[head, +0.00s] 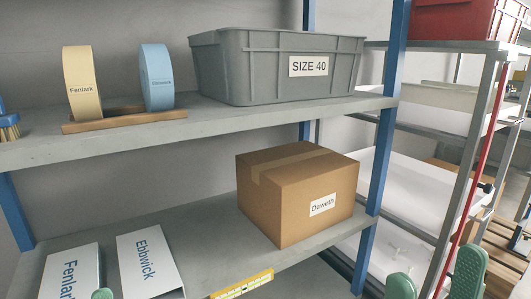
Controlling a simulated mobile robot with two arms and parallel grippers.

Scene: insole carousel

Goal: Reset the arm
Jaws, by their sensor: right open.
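My right gripper (434,279) shows at the bottom right of the head view as two green fingertips, spread apart with nothing between them. It is in front of the right end of the shelf and the white rack beyond it. A small green tip (103,294) at the bottom left, in front of the white cards, looks like part of my left gripper. The rest of it is out of the frame, so its jaws cannot be judged.
A cardboard box (292,195) labelled Daweth and cards marked Fenlark (72,272) and Ebbwick (150,262) are on the lower shelf. A grey SIZE 40 bin (250,70) and two rolls in a wooden holder (95,124) stand above. A blue post (384,150) is near my right gripper.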

